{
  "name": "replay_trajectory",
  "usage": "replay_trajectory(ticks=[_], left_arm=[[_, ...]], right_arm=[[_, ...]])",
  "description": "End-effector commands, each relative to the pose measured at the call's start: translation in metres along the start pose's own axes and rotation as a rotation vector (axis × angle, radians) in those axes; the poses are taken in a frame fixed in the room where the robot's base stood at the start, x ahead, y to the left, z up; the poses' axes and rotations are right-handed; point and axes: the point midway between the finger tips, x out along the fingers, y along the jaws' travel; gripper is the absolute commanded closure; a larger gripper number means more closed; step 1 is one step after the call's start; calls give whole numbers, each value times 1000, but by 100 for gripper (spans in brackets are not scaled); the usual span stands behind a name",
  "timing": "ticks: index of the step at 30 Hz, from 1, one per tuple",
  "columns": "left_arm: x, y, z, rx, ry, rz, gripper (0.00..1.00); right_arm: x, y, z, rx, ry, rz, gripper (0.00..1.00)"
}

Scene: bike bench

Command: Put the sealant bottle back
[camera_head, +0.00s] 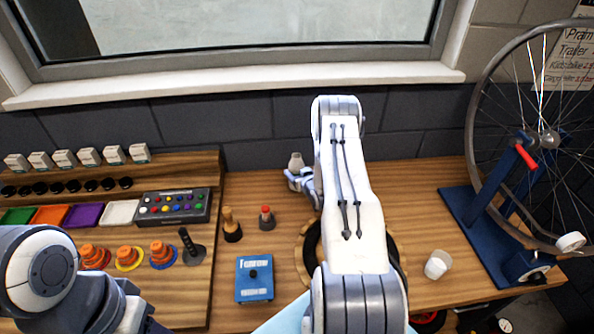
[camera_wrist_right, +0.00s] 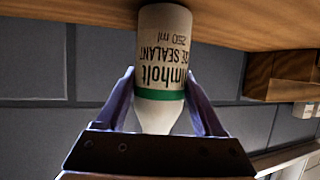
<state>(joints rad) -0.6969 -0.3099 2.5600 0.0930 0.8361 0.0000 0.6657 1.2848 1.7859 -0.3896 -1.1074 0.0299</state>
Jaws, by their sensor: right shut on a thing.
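The sealant bottle (camera_wrist_right: 163,50) is white with a green band and dark lettering, and fills the upper middle of the right wrist view. My right gripper (camera_wrist_right: 165,95) is shut on it, one finger on each side near the shoulder. The wrist picture is upside down, and the bottle's base is at or close to the wooden bench top; I cannot tell if it touches. In the head view the bottle's top (camera_head: 296,160) shows by the back wall, with the right gripper (camera_head: 299,178) partly hidden behind my forearm. My left gripper is out of view.
A bicycle wheel (camera_head: 478,112) on a blue stand (camera_head: 470,222) is at the right, with a white cup (camera_head: 438,264) nearby. Bench between arm and stand is mostly clear.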

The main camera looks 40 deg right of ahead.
Motion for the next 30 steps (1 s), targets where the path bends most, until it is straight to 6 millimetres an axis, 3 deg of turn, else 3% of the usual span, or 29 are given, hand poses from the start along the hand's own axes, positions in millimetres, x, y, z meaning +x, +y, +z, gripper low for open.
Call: replay_trajectory(ticks=[10,11,12,24,30], left_arm=[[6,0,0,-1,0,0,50],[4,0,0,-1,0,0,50],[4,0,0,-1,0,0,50],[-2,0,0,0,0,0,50],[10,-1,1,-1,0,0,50]], right_arm=[[2,0,4,-1,2,0,99],[1,0,3,0,1,0,19],[1,0,2,0,0,0,4],[-1,0,-3,0,0,0,1],[-29,0,2,2,-2,1,1]])
